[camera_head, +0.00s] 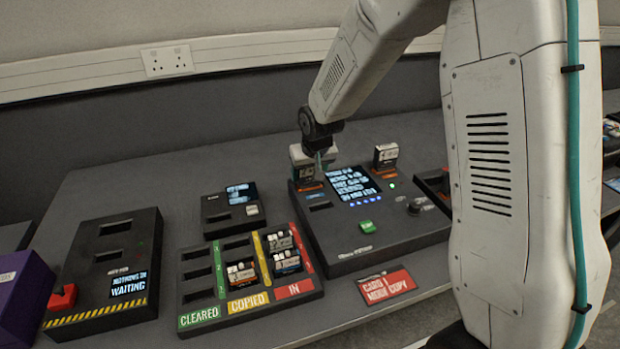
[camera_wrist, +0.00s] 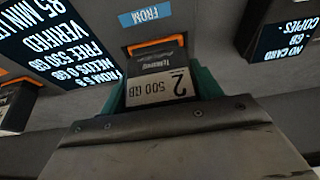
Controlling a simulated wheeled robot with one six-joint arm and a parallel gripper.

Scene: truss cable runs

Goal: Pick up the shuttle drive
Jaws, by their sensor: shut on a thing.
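My gripper (camera_head: 312,160) is shut on a drive (camera_head: 309,181) at the left bay of the black copy station (camera_head: 400,232). The small name on the label is too blurred to read surely. I cannot tell whether the drive is still seated in the bay. Another drive (camera_head: 385,157) stands upright at the back right of the station.
A tray (camera_head: 205,308) marked CLEARED, COPIED and IN holds several cards. A small device (camera_head: 232,210) stands behind it. A box with a "NOTHING IN WAITING" screen (camera_head: 128,284) and a purple box (camera_head: 22,295) are left.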

